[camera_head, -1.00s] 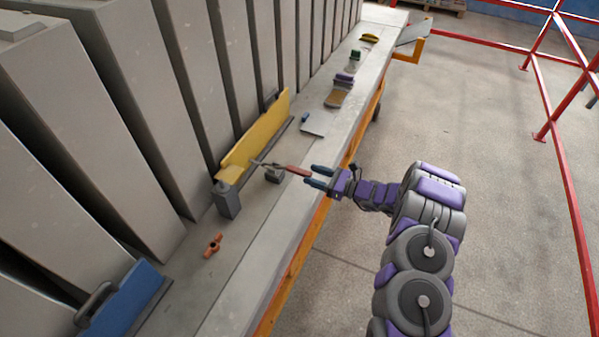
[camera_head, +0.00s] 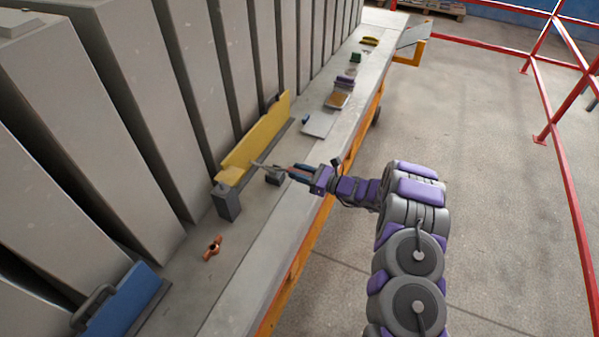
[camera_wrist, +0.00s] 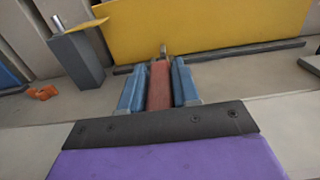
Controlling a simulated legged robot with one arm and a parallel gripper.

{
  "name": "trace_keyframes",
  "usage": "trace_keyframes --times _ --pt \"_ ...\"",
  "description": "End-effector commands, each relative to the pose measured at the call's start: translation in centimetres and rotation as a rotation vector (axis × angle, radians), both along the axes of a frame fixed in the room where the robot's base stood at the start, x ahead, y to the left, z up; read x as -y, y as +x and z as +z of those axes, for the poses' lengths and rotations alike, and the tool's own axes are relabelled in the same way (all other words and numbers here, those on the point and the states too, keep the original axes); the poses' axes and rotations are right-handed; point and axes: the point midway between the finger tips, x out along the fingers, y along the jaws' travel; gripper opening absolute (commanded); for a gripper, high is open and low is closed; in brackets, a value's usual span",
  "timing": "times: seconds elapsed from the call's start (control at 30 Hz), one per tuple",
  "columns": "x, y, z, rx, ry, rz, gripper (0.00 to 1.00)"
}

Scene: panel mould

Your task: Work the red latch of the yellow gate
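The yellow gate (camera_head: 256,138) is an upright panel on the bench, with a grey post (camera_head: 227,201) at its near end; the panel also fills the top of the wrist view (camera_wrist: 200,30). The latch's red handle (camera_wrist: 160,87) points out from the gate toward my arm. My gripper (camera_head: 295,172) is at this handle, with one blue finger on each side of it. In the wrist view the handle lies lengthwise between the fingers (camera_wrist: 159,88), with hardly any gap. I cannot tell whether they press on it. The latch's far end is partly hidden.
A copper-coloured fitting (camera_head: 212,248) and a blue panel with a dark handle (camera_head: 125,305) lie nearer on the bench. A flat grey plate (camera_head: 320,123) and several small items lie farther along. Tall grey panels (camera_head: 190,70) line the left. Open floor and red railings (camera_head: 560,170) are right.

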Motion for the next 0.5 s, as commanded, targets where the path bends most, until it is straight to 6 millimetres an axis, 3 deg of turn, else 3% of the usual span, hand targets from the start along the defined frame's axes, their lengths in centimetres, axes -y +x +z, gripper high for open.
trace_keyframes --times 0.3,0.5 --pt "0.02 0.06 0.02 0.001 0.000 -0.001 0.00" --pt "0.02 0.07 0.02 0.001 0.000 -0.001 0.00"
